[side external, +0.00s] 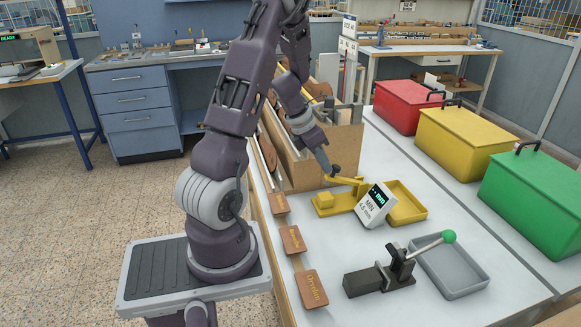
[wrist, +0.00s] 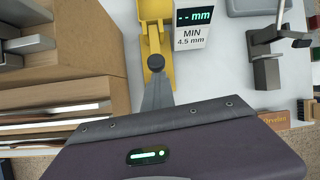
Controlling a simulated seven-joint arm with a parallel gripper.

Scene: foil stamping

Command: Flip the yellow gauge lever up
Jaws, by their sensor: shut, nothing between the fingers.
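The yellow gauge (side external: 338,203) stands on the white bench, with its yellow lever (side external: 346,181) lying low and nearly level over the base. It also shows at the top of the wrist view (wrist: 155,30). Its tilted white display (side external: 375,203) reads "MIN 4.5 mm" below a dark readout with dashes. My gripper (side external: 331,169) is shut and empty, just above the lever's left end. In the wrist view, a round black knob (wrist: 155,62) sits right at the fingertips. I cannot tell whether they touch it.
A wooden rack (side external: 335,150) stands close behind my gripper. A yellow tray (side external: 406,204) lies right of the gauge. A green-handled lever press (side external: 385,275) and a grey tray (side external: 450,268) are in front. Leather tags (side external: 311,289) line the left edge. Red, yellow and green boxes stand right.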

